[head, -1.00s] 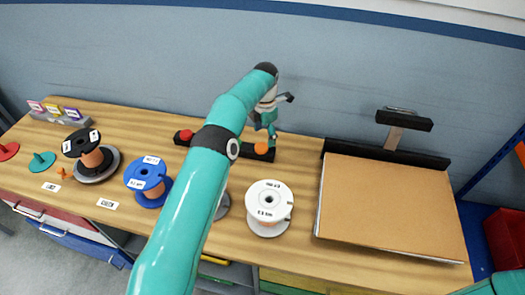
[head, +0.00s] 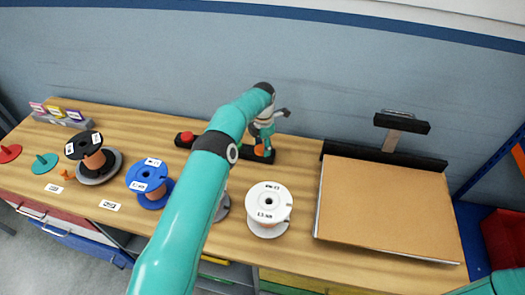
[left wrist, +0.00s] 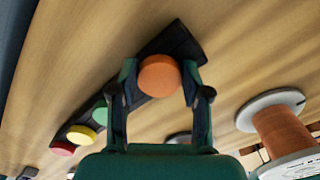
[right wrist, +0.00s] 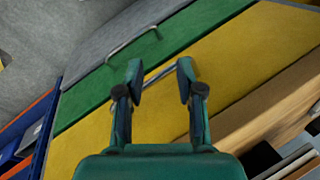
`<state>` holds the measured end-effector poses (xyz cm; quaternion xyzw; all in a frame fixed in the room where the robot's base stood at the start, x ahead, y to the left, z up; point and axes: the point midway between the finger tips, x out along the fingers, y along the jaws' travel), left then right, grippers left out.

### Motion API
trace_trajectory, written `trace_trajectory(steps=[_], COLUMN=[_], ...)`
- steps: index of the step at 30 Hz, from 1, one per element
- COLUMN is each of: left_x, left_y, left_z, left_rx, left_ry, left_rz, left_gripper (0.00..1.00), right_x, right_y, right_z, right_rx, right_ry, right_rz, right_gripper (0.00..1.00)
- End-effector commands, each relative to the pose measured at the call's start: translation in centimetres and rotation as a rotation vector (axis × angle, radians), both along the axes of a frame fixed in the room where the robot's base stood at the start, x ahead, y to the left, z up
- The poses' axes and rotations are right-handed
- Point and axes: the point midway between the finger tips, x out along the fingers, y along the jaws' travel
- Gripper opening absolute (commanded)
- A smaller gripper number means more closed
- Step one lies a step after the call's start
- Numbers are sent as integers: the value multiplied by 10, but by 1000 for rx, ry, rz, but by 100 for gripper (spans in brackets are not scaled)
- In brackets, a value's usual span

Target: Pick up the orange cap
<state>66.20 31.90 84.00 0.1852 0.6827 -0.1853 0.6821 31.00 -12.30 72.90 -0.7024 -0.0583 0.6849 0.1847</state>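The orange cap (head: 259,150) sits at the right end of a black rack (head: 268,157) on the bench, partly hidden by my left gripper (head: 264,144) in the head view. In the left wrist view, the orange cap (left wrist: 159,76) lies between the two fingertips of my left gripper (left wrist: 159,72). The fingers are open, one on each side of the cap; I cannot tell whether they touch it. My right gripper (right wrist: 160,72) is open and empty in the right wrist view, above yellow and green drawer fronts.
Red (left wrist: 63,149), yellow (left wrist: 81,135) and green (left wrist: 100,114) caps sit along the same rack. A white spool (head: 268,205) and a blue spool (head: 148,178) stand nearer the front edge. A brown board (head: 385,210) covers the bench's right part.

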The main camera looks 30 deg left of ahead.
Motion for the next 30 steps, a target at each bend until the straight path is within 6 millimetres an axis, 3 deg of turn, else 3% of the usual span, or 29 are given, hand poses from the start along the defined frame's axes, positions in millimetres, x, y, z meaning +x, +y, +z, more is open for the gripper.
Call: trace_trajectory(steps=[13, 21, 27, 30], left_x=[1, 2, 1, 1], left_y=[0, -1, -1, -1], left_z=[9, 56, 90, 98], left_rx=[1, 1, 1, 0], left_ry=[-4, -6, -2, -1], left_rz=[-1, -2, -1, -2], left_gripper=[26, 26, 26, 26], right_x=[0, 0, 0, 0], right_y=[0, 0, 0, 0], right_z=[-4, -13, -6, -4], right_rx=[0, 0, 0, 0], right_ry=[0, 0, 0, 0], right_rz=[0, 0, 0, 0], right_gripper=[37, 37, 37, 37])
